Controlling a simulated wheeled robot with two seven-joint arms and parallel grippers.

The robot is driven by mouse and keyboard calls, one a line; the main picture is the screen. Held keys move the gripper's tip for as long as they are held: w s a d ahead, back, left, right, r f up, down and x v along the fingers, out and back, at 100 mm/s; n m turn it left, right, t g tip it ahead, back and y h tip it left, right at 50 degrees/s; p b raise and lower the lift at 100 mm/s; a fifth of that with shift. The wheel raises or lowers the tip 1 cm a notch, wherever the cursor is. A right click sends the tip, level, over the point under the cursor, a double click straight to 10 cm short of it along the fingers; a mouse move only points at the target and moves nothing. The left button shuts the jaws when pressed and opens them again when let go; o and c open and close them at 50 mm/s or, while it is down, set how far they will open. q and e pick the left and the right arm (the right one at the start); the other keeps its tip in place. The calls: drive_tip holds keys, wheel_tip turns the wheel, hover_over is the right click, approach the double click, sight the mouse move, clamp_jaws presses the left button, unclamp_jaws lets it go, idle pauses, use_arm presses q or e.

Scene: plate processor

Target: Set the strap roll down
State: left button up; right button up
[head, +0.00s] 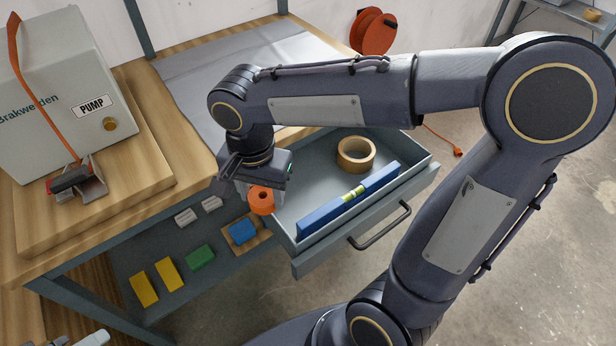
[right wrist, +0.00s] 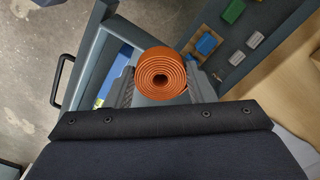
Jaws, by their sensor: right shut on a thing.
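The orange strap roll (head: 262,201) is held between the fingers of my right gripper (head: 262,190), at the left end of the open drawer (head: 420,180). In the right wrist view the strap roll (right wrist: 160,74) shows its spiral end, with a finger of the right gripper (right wrist: 161,82) on each side. It overlaps the drawer's end in the picture; I cannot tell its height above the drawer floor. At the lower left edge of the head view, a small grey part looks like my left gripper (head: 90,340); its jaws are not clear.
The drawer holds a tan tape roll (head: 356,155) and a blue spirit level (head: 350,198). A lower shelf (head: 185,240) carries yellow, green, blue and pale blocks. The grey pump box (head: 60,90) stands on the wooden bench. An orange cable reel (head: 373,32) stands behind.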

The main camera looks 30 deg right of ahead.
drive_tip(key=w+d+f, duration=0.4)
drive_tip(key=d, duration=0.3)
drive_tip(key=b, duration=0.2)
hover_over(300, 195)
drive_tip(key=f, duration=0.4)
drive_tip(key=shift+s+a+f, duration=0.1)
drive_tip(key=shift+a+f, duration=0.15)
drive_tip(key=shift+f, duration=0.1)
drive_tip(key=shift+d+f, duration=0.15)
drive_tip(key=shift+f, duration=0.1)
drive_tip(key=shift+d+f+b, duration=0.1)
drive_tip(key=shift+f+b, duration=0.3)
drive_tip(key=shift+f, duration=1.25)
drive_tip(key=shift+f, duration=0.15)
drive_tip(key=o, duration=1)
